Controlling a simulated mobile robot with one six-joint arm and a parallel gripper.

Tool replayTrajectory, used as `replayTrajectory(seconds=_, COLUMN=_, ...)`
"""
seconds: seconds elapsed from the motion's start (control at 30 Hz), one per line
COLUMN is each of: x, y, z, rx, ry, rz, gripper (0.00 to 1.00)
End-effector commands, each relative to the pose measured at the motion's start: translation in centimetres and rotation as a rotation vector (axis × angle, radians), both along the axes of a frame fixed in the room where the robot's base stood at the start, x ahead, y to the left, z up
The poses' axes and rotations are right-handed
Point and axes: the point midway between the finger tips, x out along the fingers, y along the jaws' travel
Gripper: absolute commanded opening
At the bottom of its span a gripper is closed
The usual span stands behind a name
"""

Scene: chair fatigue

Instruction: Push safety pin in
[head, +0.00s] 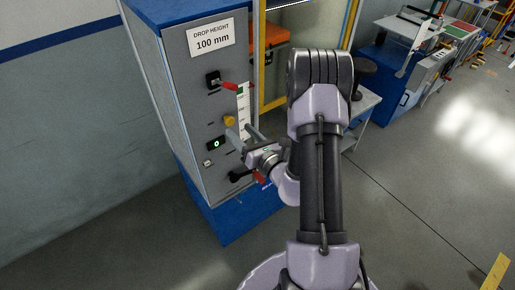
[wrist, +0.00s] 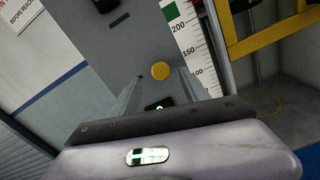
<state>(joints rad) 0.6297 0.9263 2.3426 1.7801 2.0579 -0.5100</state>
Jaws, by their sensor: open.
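A round yellow knob (head: 229,120), which looks like the safety pin, is on the grey front panel of the machine. It also shows in the wrist view (wrist: 160,70), seen end-on. My gripper (head: 240,131) is open and empty in front of the panel, just below and right of the knob in the head view. In the wrist view, its two fingers reach toward the panel on either side of the knob. I cannot tell whether they touch the panel. How far the knob stands out is not clear.
A red-handled switch (head: 228,86) and a white scale (head: 243,105) are above and right of the knob. A yellow frame (head: 268,60) borders the machine's right side.

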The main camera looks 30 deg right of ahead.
Motion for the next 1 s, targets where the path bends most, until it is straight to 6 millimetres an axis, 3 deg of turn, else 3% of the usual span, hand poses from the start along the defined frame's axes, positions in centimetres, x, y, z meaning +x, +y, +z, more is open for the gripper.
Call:
replayTrajectory(seconds=0.2, x=-6.9, y=-0.5, z=-0.3, rx=0.003, ry=0.002, rz=-0.008, gripper=0.53)
replayTrajectory(seconds=0.4, x=-10.4, y=-0.5, z=0.3, rx=0.002, ry=0.002, rz=-0.004, gripper=0.53)
replayTrajectory(seconds=0.9, x=-10.9, y=-0.4, z=0.0, rx=-0.002, ry=-0.001, rz=0.001, gripper=0.53)
replayTrajectory(seconds=0.97, x=-10.7, y=0.3, z=0.4, rx=-0.011, ry=-0.012, rz=0.03, gripper=0.53)
replayTrajectory(seconds=1.0, x=-10.2, y=1.5, z=1.2, rx=-0.029, ry=-0.028, rz=0.086, gripper=0.53)
